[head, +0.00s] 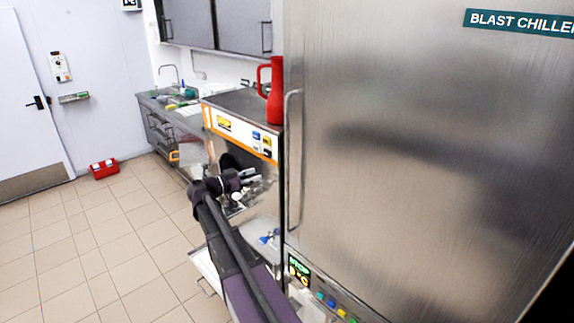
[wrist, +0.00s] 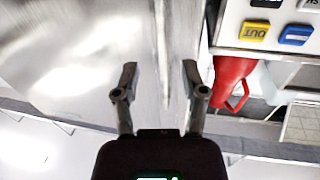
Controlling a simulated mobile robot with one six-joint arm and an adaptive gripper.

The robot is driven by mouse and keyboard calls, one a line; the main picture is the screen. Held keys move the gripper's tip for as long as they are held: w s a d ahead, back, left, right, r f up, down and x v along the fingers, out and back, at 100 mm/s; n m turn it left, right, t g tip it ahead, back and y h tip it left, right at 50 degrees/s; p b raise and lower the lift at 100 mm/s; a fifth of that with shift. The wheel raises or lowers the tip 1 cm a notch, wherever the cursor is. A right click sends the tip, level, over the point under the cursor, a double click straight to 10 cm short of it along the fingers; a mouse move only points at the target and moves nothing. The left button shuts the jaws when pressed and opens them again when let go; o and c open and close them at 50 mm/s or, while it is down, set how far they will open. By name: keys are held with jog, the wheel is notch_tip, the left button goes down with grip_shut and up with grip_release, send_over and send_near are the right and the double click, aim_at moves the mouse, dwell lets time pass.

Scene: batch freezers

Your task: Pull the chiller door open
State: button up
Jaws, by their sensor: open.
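The blast chiller door (head: 420,150) is a large brushed-steel panel filling the right of the head view, and it looks closed. Its long upright bar handle (head: 294,160) runs along the door's left edge. My gripper (head: 250,176) is left of the handle in the head view, in front of the neighbouring machine. In the wrist view my gripper (wrist: 159,78) is open and empty, its two fingers apart. A narrow upright steel bar that looks like the handle (wrist: 161,45) shows between the fingers, beyond the tips. I cannot tell how far away it is.
The batch freezer (head: 222,122) with an orange-edged panel stands left of the chiller, a red jug (head: 275,92) on top. Chiller buttons (head: 330,301) sit below the door. Tiled floor (head: 110,235) is clear at left; a red box (head: 104,168) lies by the wall.

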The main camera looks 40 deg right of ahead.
jog(key=shift+d, duration=0.15)
jog(key=s+d, duration=0.1)
jog(key=d, duration=1.2)
jog(key=shift+s+d, duration=0.2)
jog(key=shift+s, duration=0.1)
grip_shut()
jog(key=shift+a+f, duration=0.1)
jog(key=shift+a, duration=0.05)
